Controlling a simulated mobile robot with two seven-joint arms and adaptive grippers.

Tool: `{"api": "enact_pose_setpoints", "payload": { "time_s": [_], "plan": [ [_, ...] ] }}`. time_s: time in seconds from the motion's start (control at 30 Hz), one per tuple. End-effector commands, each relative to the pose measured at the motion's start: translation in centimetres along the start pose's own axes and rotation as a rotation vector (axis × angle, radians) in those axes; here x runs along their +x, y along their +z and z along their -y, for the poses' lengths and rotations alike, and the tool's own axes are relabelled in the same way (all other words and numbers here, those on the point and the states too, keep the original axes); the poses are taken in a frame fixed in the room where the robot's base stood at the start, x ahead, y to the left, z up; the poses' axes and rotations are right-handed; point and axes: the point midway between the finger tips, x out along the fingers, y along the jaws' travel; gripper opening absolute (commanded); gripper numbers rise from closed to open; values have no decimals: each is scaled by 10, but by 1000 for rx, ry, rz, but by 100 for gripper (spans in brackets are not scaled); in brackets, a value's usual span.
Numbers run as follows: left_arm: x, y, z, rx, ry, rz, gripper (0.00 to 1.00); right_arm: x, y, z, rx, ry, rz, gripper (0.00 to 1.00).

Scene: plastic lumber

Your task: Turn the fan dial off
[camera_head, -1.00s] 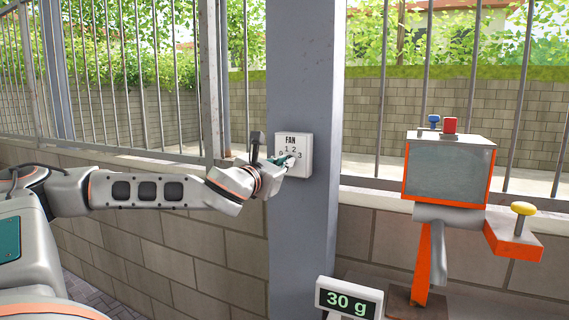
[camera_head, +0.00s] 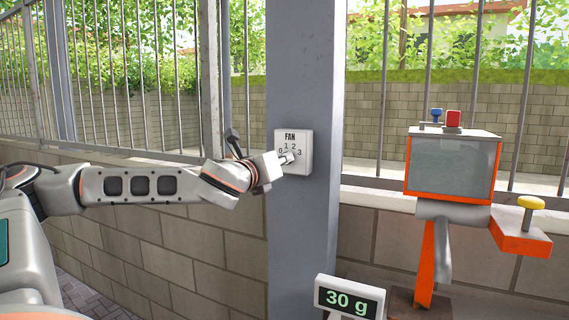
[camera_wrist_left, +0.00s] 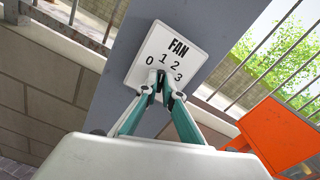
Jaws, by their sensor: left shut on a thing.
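The white fan dial plate (camera_head: 293,140), marked FAN with 0, 1, 2 and 3, is mounted on the grey post. It also shows in the left wrist view (camera_wrist_left: 179,45), tilted in the picture. My left gripper (camera_head: 287,158) reaches it from the left, and its fingertips are at the middle of the plate. In the left wrist view my left gripper (camera_wrist_left: 160,88) has its two fingers closed together on the dial knob just below the numbers. The fingers mostly hide the knob, so I cannot tell which number it points to. My right gripper is not in view.
The grey post (camera_head: 305,240) stands before a low block wall and metal railings.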

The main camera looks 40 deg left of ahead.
Motion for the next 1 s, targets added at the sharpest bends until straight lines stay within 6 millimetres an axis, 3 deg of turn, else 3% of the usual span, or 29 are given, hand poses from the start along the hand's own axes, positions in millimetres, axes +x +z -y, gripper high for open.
{"api": "enact_pose_setpoints", "payload": {
  "time_s": [0.6,1.0],
  "plan": [
    [1,2,-3,-539,1,7,0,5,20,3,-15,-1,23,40],
    [1,3,-2,-706,-1,9,0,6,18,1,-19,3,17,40]
  ]
}}
